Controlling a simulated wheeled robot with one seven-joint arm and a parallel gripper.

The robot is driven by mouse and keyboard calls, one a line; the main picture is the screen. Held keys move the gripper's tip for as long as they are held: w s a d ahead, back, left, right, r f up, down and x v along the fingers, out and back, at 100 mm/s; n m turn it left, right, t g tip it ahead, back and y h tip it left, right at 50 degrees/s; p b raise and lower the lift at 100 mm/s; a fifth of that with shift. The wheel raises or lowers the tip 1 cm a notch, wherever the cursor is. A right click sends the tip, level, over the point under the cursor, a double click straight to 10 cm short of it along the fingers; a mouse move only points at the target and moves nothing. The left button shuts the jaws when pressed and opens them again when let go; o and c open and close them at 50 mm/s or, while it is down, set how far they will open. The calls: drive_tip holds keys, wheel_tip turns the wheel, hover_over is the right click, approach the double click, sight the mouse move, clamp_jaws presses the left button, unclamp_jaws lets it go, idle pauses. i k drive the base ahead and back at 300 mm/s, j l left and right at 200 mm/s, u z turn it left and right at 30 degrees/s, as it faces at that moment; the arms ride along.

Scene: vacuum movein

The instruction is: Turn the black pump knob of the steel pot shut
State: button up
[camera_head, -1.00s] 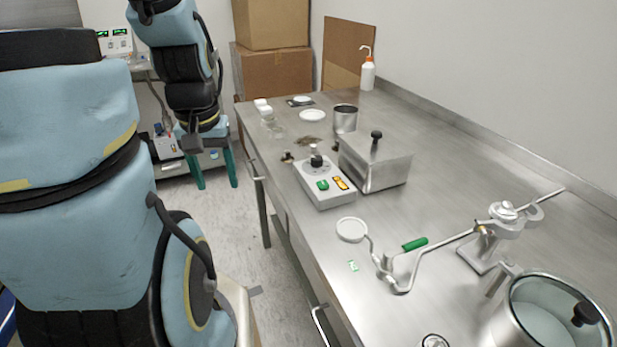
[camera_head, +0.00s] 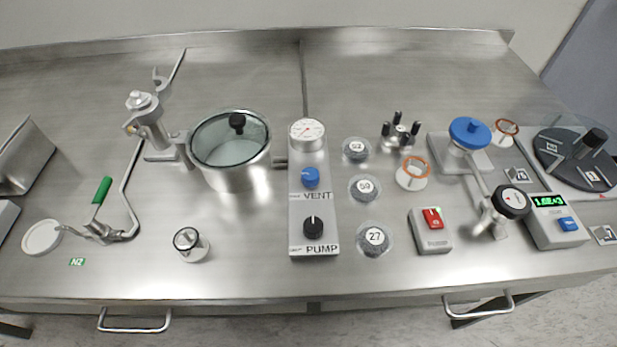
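The steel pot (camera_head: 232,178) with a glass lid and black lid knob stands left of the middle of the bench. A grey valve panel (camera_head: 325,235) is joined to its right side. The black pump knob (camera_head: 313,227) is on the panel's front part, above the word PUMP; a pale mark shows on its top. The blue vent knob (camera_head: 310,177) sits behind it, and a round gauge (camera_head: 306,132) stands at the panel's back end. My gripper is not in view.
A short metal cylinder (camera_head: 190,245) stands left of the panel. Numbered round dishes (camera_head: 365,188) stand close on its right. A clamp stand and a green-handled valve (camera_head: 103,190) are at left. Bench in front of the panel is clear.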

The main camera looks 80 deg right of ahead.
sight(314, 226)
drive_tip(key=z, duration=0.7)
drive_tip(key=j+z, duration=0.2)
drive_tip(key=z, duration=0.15)
drive_tip(key=k+j+z, duration=0.1)
drive_tip(key=z, duration=0.3)
drive_tip(key=j+z, duration=0.35)
drive_tip(key=k+l, duration=0.05)
drive_tip(key=l, duration=0.05)
